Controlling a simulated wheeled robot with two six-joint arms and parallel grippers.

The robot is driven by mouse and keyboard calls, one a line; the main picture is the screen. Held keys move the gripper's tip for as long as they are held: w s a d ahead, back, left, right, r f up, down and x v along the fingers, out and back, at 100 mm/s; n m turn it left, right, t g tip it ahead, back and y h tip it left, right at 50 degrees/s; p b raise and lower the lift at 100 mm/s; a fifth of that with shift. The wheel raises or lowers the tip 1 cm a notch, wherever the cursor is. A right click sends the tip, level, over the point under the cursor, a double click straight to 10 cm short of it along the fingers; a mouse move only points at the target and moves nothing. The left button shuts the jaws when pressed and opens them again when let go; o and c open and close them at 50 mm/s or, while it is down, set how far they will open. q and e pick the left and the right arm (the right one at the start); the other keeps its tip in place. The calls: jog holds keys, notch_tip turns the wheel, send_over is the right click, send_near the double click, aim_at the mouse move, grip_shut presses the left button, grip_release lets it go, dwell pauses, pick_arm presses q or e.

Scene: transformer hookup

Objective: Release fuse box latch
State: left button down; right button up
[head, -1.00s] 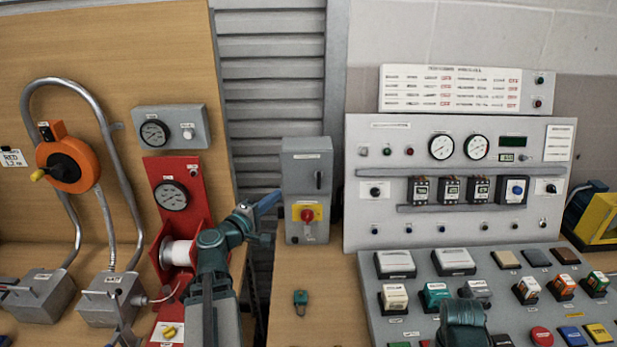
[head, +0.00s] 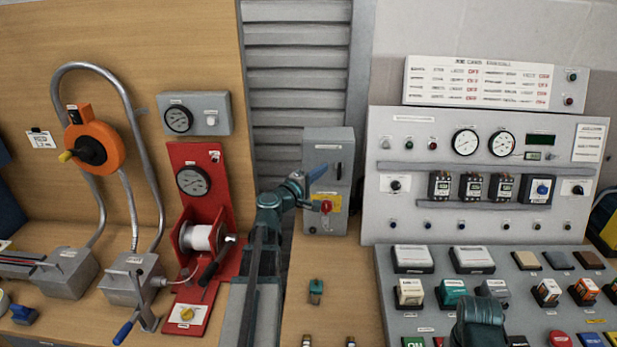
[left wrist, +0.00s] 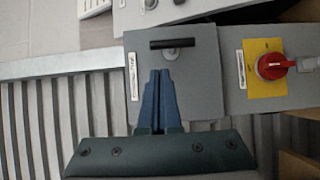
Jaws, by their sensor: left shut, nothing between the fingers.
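The grey fuse box (head: 316,148) stands upright at the back of the bench, against the slatted panel. Its latch, a dark bar (head: 339,171), is on the upper front. In the left wrist view the latch (left wrist: 175,44) lies across the picture on a round grey base, next to a white label. My left gripper (head: 319,171) is shut and empty, its blue fingers in front of the box. In the left wrist view its fingertips (left wrist: 160,72) sit just below the latch; I cannot tell whether they touch it.
A red rotary switch (head: 326,207) on a yellow plate sits lower on the box. A red stand with a white spool (head: 203,238) is left of my left arm. A control panel (head: 375,215) stands right. A small green padlock-like item (head: 316,290) lies on the bench.

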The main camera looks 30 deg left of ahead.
pick_arm(q)
jog(key=shift+w+d, duration=0.8)
jog(key=shift+d, duration=0.15)
jog(key=shift+r, duration=0.1)
jog(key=shift+r+m+p, duration=0.1)
jog(key=shift+m+p, duration=0.2)
jog(key=shift+p, duration=0.3)
jog(key=shift+g, duration=0.3)
